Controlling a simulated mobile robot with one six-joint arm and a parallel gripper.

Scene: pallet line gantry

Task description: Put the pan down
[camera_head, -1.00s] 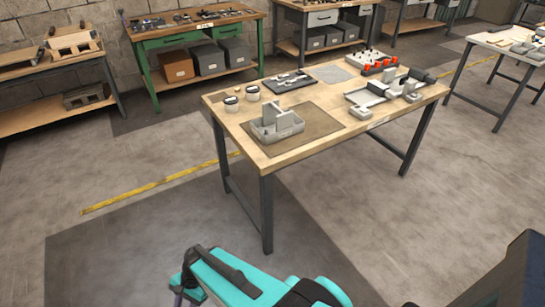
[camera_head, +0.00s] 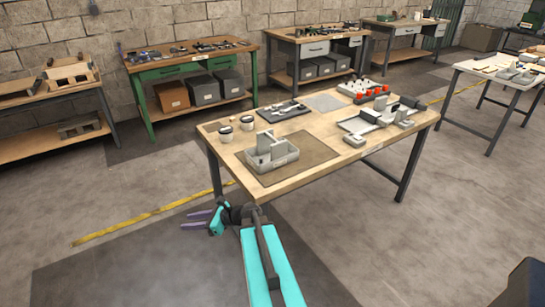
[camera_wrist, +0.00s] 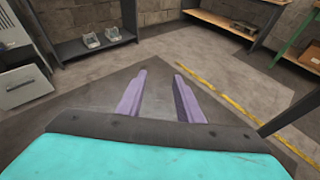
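My gripper (camera_head: 192,219) is at the lower left of the head view, in front of and below the near left corner of the wooden workbench (camera_head: 310,168). Its two purple fingers are spread apart. The wrist view shows my gripper (camera_wrist: 162,84) open, with only floor between the fingers. I see no pan in it. A shallow grey tray (camera_head: 354,126) lies on the right part of the bench, partly covered by grey blocks; I cannot tell whether it is the pan.
A grey divided bin (camera_head: 284,156) stands on a brown mat (camera_head: 318,150). A green bench (camera_head: 185,66) stands along the wall. Floor around my gripper is clear.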

